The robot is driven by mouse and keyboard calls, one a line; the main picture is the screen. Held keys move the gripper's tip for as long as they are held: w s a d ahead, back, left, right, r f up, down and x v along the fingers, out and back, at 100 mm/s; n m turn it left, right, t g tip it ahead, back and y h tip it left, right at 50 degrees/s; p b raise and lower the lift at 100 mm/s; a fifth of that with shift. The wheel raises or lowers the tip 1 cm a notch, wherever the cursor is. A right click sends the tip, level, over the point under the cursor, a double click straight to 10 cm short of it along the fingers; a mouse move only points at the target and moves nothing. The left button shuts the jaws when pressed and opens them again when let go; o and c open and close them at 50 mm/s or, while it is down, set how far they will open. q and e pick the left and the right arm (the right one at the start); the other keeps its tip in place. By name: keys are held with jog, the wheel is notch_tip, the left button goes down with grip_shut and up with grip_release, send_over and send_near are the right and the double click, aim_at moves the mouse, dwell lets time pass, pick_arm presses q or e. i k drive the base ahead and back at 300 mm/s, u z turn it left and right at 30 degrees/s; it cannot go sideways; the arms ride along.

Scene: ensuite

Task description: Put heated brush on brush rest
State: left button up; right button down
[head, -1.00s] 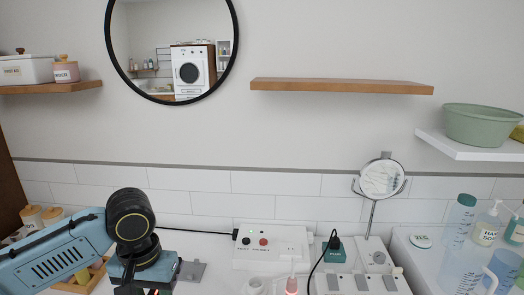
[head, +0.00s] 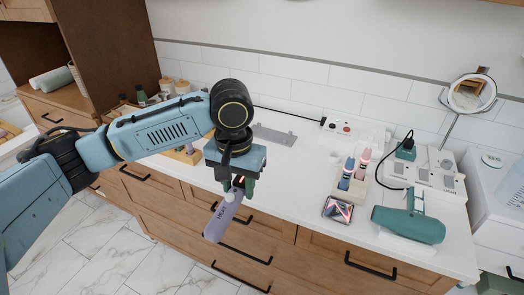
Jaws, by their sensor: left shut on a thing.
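My left gripper (head: 238,188) points down in front of the counter's front edge. It is shut on a lavender handle with lettering, which I take to be the heated brush (head: 222,218). The brush hangs tilted, its lower end toward the lower left and clear of the counter. A red-orange glow shows between the fingers, and the fingers hide its upper part. A flat grey plate with raised ends (head: 272,135), which looks like the brush rest, lies empty on the counter behind the gripper. My right gripper is not in view.
A teal hair dryer (head: 410,224), a phone-like device (head: 338,210) and a wooden holder (head: 350,187) with blue and pink items stand right. A white control box (head: 352,132) and round mirror (head: 472,93) are behind. A black cord crosses the back. The counter around the plate is clear.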

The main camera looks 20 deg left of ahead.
aim_at(271, 134)
jog(key=z, duration=0.05)
jog(key=k, duration=0.3)
jog(key=u, duration=0.7)
jog(key=i, duration=1.2)
jog(key=z, duration=1.25)
